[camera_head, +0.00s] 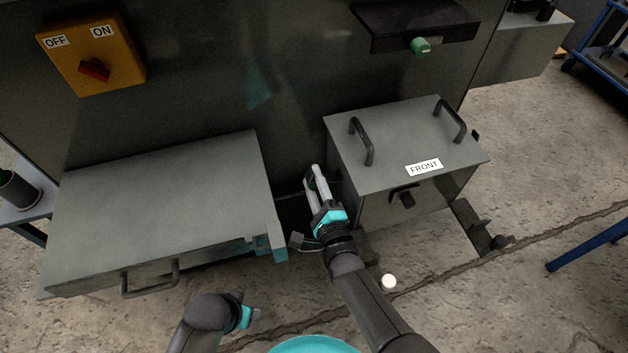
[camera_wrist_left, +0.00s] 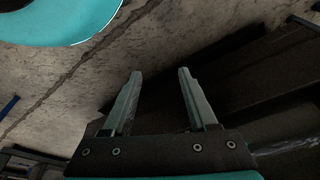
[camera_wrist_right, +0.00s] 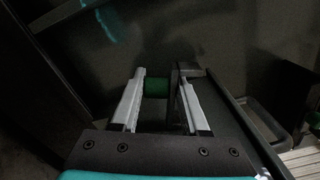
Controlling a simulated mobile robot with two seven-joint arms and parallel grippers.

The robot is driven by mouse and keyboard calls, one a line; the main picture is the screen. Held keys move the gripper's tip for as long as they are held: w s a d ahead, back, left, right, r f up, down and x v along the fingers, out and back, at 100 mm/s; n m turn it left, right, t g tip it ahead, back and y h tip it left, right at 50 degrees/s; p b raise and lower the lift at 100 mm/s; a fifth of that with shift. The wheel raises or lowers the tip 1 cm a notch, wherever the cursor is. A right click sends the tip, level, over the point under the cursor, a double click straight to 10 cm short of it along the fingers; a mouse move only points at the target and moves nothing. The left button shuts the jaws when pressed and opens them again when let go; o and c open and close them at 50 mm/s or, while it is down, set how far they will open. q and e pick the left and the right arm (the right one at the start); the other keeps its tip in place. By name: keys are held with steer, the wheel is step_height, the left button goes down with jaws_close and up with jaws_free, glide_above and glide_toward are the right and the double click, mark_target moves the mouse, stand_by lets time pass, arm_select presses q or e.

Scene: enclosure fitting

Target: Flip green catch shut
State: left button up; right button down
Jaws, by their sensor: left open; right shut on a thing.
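In the right wrist view a green cylindrical piece (camera_wrist_right: 155,87), apparently the green catch's grip, lies between the fingers of my right gripper (camera_wrist_right: 163,78). A dark upright bar stands beside it, close to the right finger. In the head view my right gripper (camera_head: 312,176) reaches into the gap between the wide grey box and the box marked FRONT, and mostly hides the piece. My right gripper is shut on the green piece. Whether the catch is open or shut cannot be told. My left gripper (camera_head: 248,314) is open and empty, low at the front; it also shows in the left wrist view (camera_wrist_left: 160,78).
The wide grey box (camera_head: 165,200) is left of my right gripper; the handled FRONT box (camera_head: 390,150) is right. A green knob (camera_head: 420,46) sits under a black ledge. An orange OFF/ON switch (camera_head: 92,55) is at upper left. A white cylinder (camera_head: 389,282) is on the floor.

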steer(key=shift+r+m, duration=0.15)
steer(key=shift+m, duration=0.25)
steer(key=shift+s+a+r+m+p, duration=0.1)
steer(key=shift+r+m+p, duration=0.35)
steer(key=shift+m, duration=0.15)
steer(key=shift+r+m, duration=0.4)
steer(key=shift+m, duration=0.4)
steer(key=shift+r+m+p, duration=0.3)
steer(key=shift+r+m, duration=0.15)
steer(key=shift+m, duration=0.45)
arm_select(q)
steer(key=shift+s+a+f, duration=0.2)
steer(key=shift+s+f, duration=0.2)
steer(key=shift+f, duration=0.35)
steer(key=shift+s+a+f, duration=0.15)
steer(key=shift+s+f, duration=0.2)
steer(key=shift+f, duration=0.4)
arm_select(e)
steer(key=shift+r+m, duration=0.25)
steer(key=shift+m, duration=0.35)
steer(key=c, duration=0.6)
jaws_free()
steer(key=shift+r, duration=0.1)
steer(key=shift+o, duration=0.2)
